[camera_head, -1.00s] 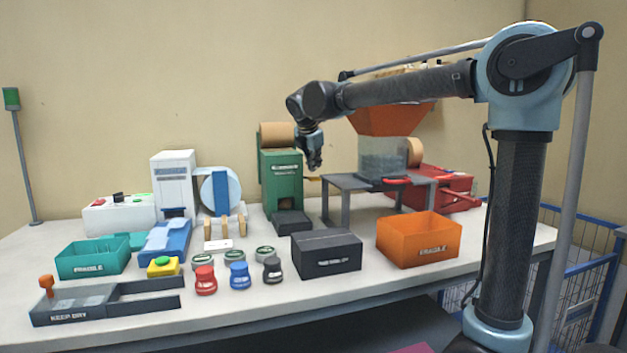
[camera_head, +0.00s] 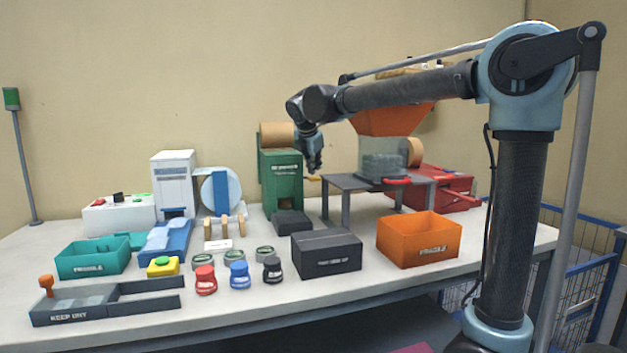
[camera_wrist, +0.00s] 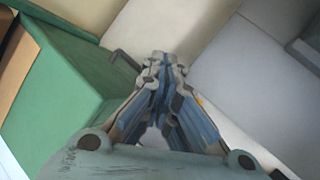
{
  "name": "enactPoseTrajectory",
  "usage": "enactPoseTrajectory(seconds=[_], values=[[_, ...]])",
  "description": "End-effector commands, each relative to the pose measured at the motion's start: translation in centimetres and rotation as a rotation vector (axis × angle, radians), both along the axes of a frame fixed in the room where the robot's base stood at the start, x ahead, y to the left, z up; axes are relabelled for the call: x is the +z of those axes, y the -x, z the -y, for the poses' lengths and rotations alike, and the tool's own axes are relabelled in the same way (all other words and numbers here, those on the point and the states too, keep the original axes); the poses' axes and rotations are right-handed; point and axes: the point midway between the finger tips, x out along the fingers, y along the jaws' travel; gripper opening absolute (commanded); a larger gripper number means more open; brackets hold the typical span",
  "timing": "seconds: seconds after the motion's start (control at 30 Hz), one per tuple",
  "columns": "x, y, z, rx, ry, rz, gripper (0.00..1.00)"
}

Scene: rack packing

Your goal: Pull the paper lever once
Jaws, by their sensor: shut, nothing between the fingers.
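The green paper machine (camera_head: 281,183) stands at the back of the table with a brown paper roll (camera_head: 277,135) on top. A small yellow-orange lever end (camera_head: 314,178) sticks out at its right side. My gripper (camera_head: 315,171) is shut and empty, pointing down just above this lever end. In the wrist view my gripper (camera_wrist: 163,62) is shut, with the green machine (camera_wrist: 60,90) to its left. A thin dark bar (camera_wrist: 124,59) reaches from the machine towards the fingertips, partly hidden behind them. I cannot tell whether the fingers touch it.
A dark stand (camera_head: 345,182) with a clear box under an orange hopper (camera_head: 392,119) is close on the right. Black box (camera_head: 326,254) and orange box (camera_head: 419,240) are in front. Lidded jars, a teal bin (camera_head: 93,259) and a white machine (camera_head: 172,180) fill the left.

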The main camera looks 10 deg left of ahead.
Motion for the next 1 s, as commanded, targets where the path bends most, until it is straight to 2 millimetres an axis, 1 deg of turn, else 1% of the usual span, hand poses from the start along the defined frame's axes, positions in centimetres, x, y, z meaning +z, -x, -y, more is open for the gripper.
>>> enactPoseTrajectory(seconds=[1.0], values=[[-1.00,0.17,0.09,0.000,0.000,0.000,0.00]])
